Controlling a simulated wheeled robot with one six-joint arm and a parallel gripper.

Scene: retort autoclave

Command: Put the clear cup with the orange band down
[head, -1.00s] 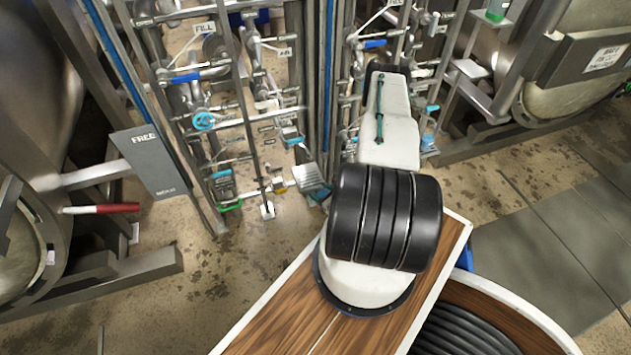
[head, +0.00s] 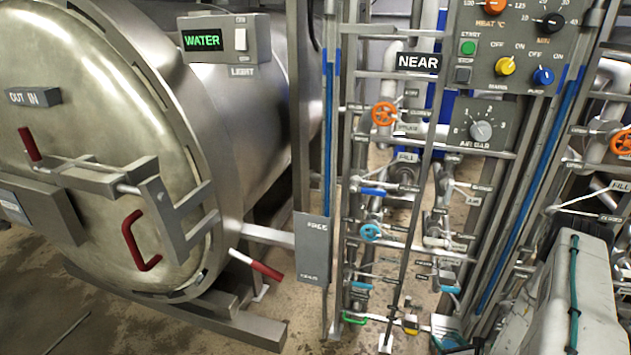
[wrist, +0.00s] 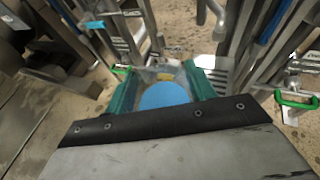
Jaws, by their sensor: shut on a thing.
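In the wrist view, my gripper (wrist: 158,88) has its two teal fingers closed on either side of a clear cup (wrist: 160,75). A rounded light-blue patch shows at the cup, between the fingers. A faint yellowish tint shows near its far edge, but I cannot make out the orange band. The dark edge of my gripper body hides the near part of the cup. The cup is above the floor among the pipes, and no surface shows touching it. I cannot make out the cup in the head view.
A large steel autoclave door (head: 100,130) with red handles fills the left. A red-tipped lever (head: 266,270) juts out. Wet floor (head: 300,335) lies below.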

